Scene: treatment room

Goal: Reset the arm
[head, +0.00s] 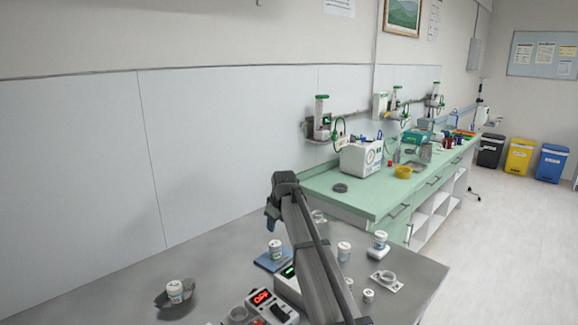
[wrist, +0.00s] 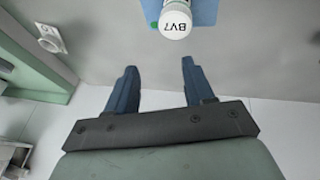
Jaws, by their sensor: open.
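My gripper (wrist: 158,82) shows in the wrist view with its two blue fingers spread wide and nothing between them. In the head view my arm reaches up over the grey table (head: 120,290), and the fingers are mostly hidden behind the arm's end. A white-capped jar marked BV7 (wrist: 176,22) stands on a blue pad (wrist: 206,12) beyond the fingertips, apart from them. In the head view a white jar (head: 275,249) stands on a blue pad (head: 268,263) left of the arm.
A white jar (head: 175,289) sits in a dark dish (head: 162,300) at the left. Jars (head: 344,251) and (head: 380,240) stand right of the arm. A green counter (head: 360,200) adjoins behind. The table's left middle is clear.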

